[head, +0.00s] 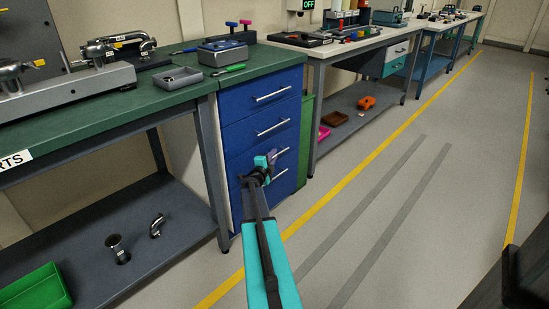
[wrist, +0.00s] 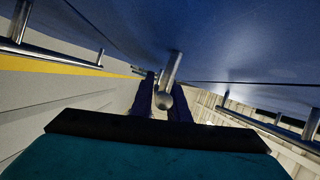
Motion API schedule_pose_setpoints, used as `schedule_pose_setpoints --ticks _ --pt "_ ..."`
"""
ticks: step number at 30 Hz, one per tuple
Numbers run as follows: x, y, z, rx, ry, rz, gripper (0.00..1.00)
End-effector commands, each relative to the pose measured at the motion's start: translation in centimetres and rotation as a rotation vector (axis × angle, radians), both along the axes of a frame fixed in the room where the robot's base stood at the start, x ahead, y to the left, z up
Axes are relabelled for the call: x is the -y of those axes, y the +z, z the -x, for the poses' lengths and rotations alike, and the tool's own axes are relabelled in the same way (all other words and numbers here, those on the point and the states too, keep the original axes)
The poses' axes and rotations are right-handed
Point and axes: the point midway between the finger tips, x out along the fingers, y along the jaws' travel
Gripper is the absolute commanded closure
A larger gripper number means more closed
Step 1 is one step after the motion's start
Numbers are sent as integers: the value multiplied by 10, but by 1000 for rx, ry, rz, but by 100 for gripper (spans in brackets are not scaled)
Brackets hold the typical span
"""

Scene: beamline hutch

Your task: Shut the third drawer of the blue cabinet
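The blue cabinet (head: 242,105) stands under the green bench top, its drawer fronts stacked with bar handles. My gripper (head: 266,167) is at the third drawer's handle, in front of the third drawer (head: 238,166). In the wrist view my gripper (wrist: 165,103) has its dark fingers close on both sides of that handle (wrist: 170,72), whose end shows between them; it looks shut on the bar. The drawer front fills the top of this view. How far the third drawer stands out is hard to tell.
The second drawer's handle (head: 272,128) is above and the fourth drawer's handle (head: 281,174) close below. A bench leg (head: 211,170) stands left of the cabinet. Open floor (head: 400,190) with a yellow line lies to the right.

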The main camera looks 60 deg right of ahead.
Motion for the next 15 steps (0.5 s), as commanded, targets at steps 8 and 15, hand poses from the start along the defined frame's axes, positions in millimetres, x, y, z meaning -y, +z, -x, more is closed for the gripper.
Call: schedule_pose_setpoints --ticks 8,15 --pt "1 0 1 0 -4 0 72" --pt "-3 0 3 -1 -5 0 72"
